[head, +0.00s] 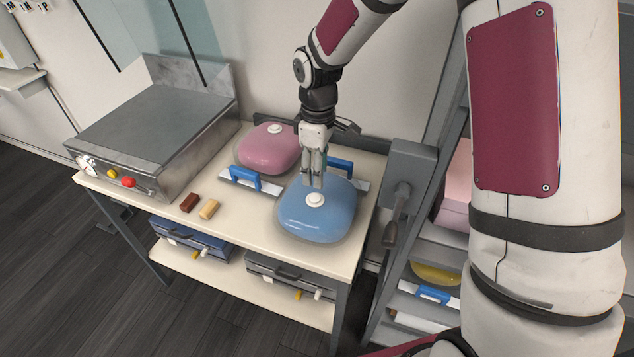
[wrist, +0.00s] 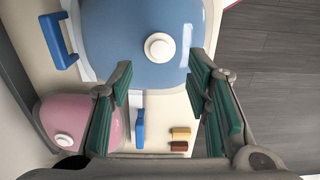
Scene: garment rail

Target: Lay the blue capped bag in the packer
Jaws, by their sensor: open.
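The blue capped bag (head: 318,222) lies on the right part of the cream table, a rounded blue pouch with a white cap on top. My gripper (head: 314,182) points down just above the bag's far side, close behind the cap. In the wrist view the gripper (wrist: 160,66) is open and empty, its green-padded fingers spread, with the blue bag (wrist: 120,55) and its cap beyond the fingertips. Whether the fingers touch the bag is unclear. A steel machine (head: 155,120) with a flat grey top and red and yellow knobs, seemingly the packer, stands at the table's left.
A pink capped bag (head: 266,150) lies behind the blue one. Blue-handled tools (head: 243,178) and brown and tan blocks (head: 208,209) lie nearby. Cases (head: 190,240) sit on the lower shelf.

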